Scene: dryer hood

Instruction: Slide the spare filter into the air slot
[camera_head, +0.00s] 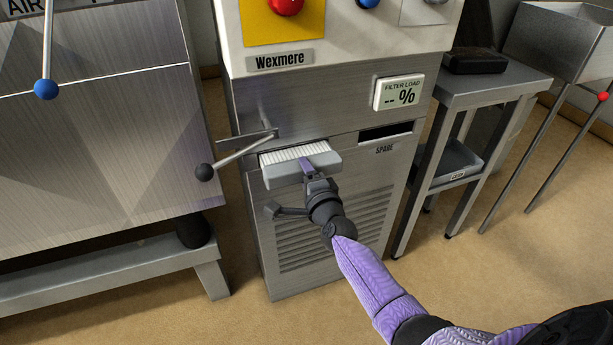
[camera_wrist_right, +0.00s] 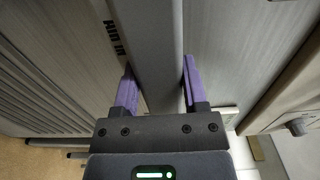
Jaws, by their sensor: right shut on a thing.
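The spare filter (camera_head: 287,173) is a flat grey-framed panel with white pleats on top. It sticks out from the steel cabinet front, its far edge meeting the face where the air slot would be. How deep it sits is hidden. My right gripper (camera_head: 313,170) is shut on its front edge. In the right wrist view the filter's grey frame (camera_wrist_right: 152,45) lies between the purple fingers of my right gripper (camera_wrist_right: 158,90), beside the AIR IN lettering (camera_wrist_right: 115,30). The slot marked SPARE (camera_head: 385,132) is dark and looks empty. My left gripper is out of view.
A lever with a black ball (camera_head: 204,172) juts out just above and left of the filter. A filter load display (camera_head: 398,92) reads "-- %". A steel table (camera_head: 490,85) stands at right; a large metal hood (camera_head: 100,150) fills the left.

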